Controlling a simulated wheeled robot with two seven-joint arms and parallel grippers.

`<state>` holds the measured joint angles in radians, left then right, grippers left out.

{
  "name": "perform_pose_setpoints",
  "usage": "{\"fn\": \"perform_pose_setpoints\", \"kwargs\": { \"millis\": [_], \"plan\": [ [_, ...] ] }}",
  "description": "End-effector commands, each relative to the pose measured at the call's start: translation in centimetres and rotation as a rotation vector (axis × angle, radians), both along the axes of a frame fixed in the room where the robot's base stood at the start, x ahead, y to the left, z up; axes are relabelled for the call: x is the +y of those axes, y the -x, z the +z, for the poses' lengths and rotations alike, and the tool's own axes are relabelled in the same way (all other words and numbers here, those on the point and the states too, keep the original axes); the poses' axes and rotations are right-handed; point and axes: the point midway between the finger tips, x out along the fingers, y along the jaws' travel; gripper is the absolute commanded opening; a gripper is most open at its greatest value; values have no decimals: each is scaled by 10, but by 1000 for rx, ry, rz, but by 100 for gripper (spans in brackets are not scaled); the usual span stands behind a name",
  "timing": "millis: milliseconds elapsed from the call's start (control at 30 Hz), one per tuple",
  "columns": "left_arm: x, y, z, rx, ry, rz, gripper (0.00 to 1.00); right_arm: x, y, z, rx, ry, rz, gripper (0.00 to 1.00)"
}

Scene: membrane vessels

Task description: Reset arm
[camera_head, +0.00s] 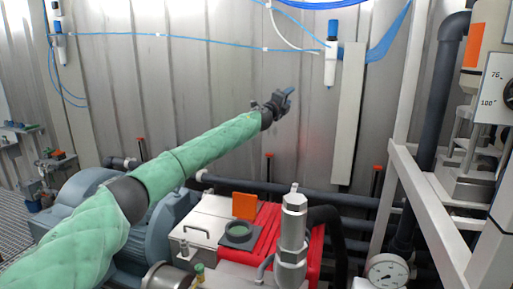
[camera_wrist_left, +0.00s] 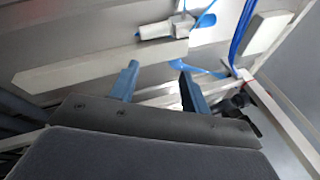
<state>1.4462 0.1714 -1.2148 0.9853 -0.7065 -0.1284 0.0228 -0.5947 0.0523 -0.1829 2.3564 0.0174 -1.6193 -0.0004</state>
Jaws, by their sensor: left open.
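My left arm, in a green sleeve, comes in from the left in the head view and reaches up toward the corrugated metal wall. Its left gripper (camera_head: 287,96) is small and dark at the arm's end, with a blue fingertip showing. In the left wrist view the left gripper (camera_wrist_left: 158,82) shows two blue-grey fingers standing apart with nothing between them. It is open and empty. My right gripper is in neither view.
A white and blue filter unit (camera_head: 331,62) hangs on the wall right of the gripper. Below the arm stand a red machine block (camera_head: 262,238), a metal valve (camera_head: 291,235) and a blue-grey motor (camera_head: 85,205). A white frame (camera_head: 423,200) and dark pipe (camera_head: 436,115) stand right.

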Motion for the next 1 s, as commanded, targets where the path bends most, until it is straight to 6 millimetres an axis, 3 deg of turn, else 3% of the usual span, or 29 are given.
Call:
{"fn": "perform_pose_setpoints", "kwargs": {
  "millis": [100,200,367,600,1000],
  "plan": [
    [-9,27,31,9,179,64,47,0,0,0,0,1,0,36],
    [-9,49,44,46,328,123,47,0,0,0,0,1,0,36],
    [0,89,38,165,556,221,47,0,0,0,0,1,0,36],
    [28,151,-16,427,822,364,47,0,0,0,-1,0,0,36],
    [79,243,-128,821,1040,529,47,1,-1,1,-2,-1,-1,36]
  ]
}}
